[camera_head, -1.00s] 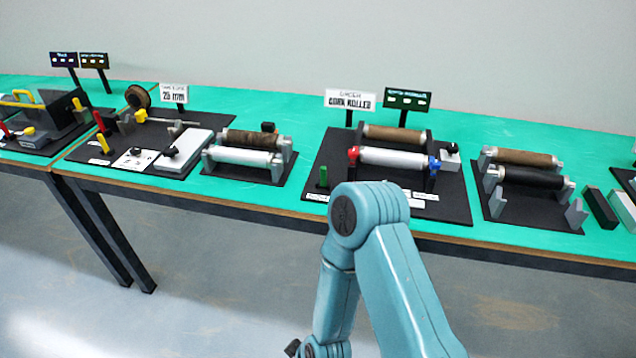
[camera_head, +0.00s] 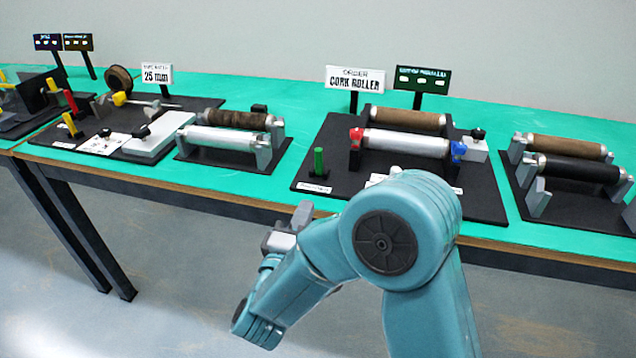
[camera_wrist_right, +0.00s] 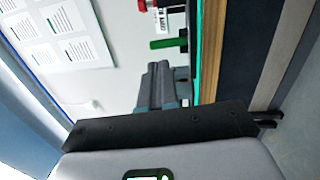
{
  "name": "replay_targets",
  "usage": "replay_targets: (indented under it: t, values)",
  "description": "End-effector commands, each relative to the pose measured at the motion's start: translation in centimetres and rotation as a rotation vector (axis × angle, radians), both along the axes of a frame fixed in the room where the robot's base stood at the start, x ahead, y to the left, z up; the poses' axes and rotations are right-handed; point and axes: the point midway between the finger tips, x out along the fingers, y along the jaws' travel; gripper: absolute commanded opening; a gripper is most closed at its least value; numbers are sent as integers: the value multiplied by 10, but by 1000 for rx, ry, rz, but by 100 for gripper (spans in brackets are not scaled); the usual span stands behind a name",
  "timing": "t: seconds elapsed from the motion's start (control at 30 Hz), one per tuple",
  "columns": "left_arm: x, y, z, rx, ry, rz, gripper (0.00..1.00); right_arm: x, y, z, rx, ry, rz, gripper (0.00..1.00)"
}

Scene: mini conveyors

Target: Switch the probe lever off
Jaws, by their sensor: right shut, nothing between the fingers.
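No lever has a readable "probe" label, so I cannot tell which one is the probe lever. A green upright lever (camera_head: 319,162) stands at the left front of the middle black board, and a green bar (camera_wrist_right: 168,44) that looks like it shows sideways in the right wrist view. A red lever (camera_head: 70,101) and a yellow lever (camera_head: 69,124) stand on the left board. My right gripper (camera_head: 302,214) is in front of the table edge, below the green lever and apart from it. Its fingers (camera_wrist_right: 158,78) are shut and empty. My left gripper is not in view.
The middle board (camera_head: 305,186) carries a white roller (camera_head: 405,142) with red and blue ends and a cork roller (camera_head: 408,119) behind. Other roller stands flank it. The wooden table edge (camera_head: 215,196) runs across in front. Bare green tabletop lies left of the middle board.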

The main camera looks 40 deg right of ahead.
Motion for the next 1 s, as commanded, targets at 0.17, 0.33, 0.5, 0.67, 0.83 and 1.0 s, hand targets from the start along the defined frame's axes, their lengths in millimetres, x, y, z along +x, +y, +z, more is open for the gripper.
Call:
replay_targets:
  t: [0.17,0.33,0.5,0.67,0.83,1.0]
  values:
    - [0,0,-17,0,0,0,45,-1,18,-4,6,-32,39,0]
    - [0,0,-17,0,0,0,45,8,9,-1,9,-34,41,0]
    - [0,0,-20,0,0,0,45,30,-19,4,9,-35,37,0]
    - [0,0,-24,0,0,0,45,53,-46,9,7,-34,39,0]
    - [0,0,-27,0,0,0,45,74,-71,13,7,-34,40,0]
    - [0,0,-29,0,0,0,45,87,-85,16,6,-32,42,0]
